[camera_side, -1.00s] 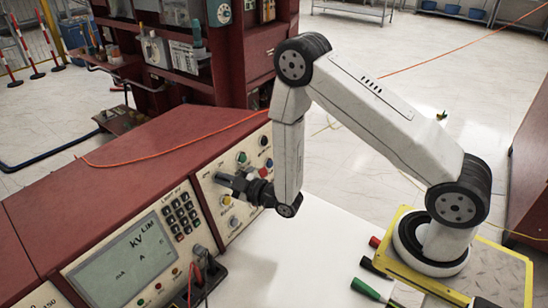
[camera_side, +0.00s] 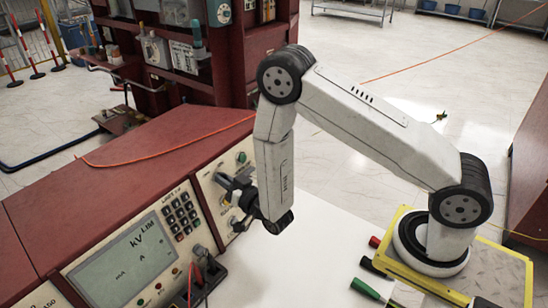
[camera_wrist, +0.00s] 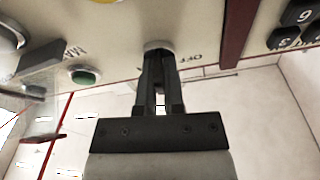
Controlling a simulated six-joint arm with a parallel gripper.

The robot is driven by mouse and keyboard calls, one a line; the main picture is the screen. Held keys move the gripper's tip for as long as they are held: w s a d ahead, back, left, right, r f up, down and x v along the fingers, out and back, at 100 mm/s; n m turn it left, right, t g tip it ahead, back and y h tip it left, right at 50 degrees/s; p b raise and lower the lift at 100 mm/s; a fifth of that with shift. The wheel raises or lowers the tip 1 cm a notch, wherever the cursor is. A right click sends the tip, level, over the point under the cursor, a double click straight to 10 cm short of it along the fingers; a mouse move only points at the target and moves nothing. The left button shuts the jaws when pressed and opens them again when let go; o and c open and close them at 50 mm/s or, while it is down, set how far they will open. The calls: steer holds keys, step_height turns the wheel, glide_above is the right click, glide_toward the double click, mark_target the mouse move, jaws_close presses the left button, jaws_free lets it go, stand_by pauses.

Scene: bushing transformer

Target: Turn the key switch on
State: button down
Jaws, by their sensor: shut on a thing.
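The control panel (camera_side: 212,190) with the key switch faces my arm in the side view. My gripper (camera_wrist: 159,58) is shut on the key switch, with its two dark fingertips against the panel. The pale round collar of the key switch (camera_wrist: 158,45) shows at the fingertips in the wrist view, with an upside-down OFF label beside it. The fingers hide most of the key, so its turn angle cannot be told. In the side view, my gripper (camera_side: 224,182) reaches the panel from the right, and its jaws partly cover the controls there.
A green button (camera_wrist: 84,76) and a grey block-like part (camera_wrist: 40,60) lie left of my fingers in the wrist view. A keypad (camera_side: 180,214) and a display (camera_side: 130,257) are left of my gripper in the side view. The white tabletop (camera_side: 310,240) is mostly clear.

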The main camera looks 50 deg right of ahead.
steer(key=m+h, duration=0.1)
steer(key=m, duration=0.3)
steer(key=m+g+h, duration=0.1)
steer(key=m, duration=0.3)
steer(key=shift+h, duration=0.3)
steer(key=c, duration=0.7)
jaws_free()
steer(key=shift+c, duration=0.2)
steer(key=v, duration=0.7)
steer(key=shift+s, duration=0.4)
steer(key=shift+w+a+r+g, duration=0.1)
steer(key=shift+a+r+g, duration=0.05)
steer(key=shift+g, duration=0.15)
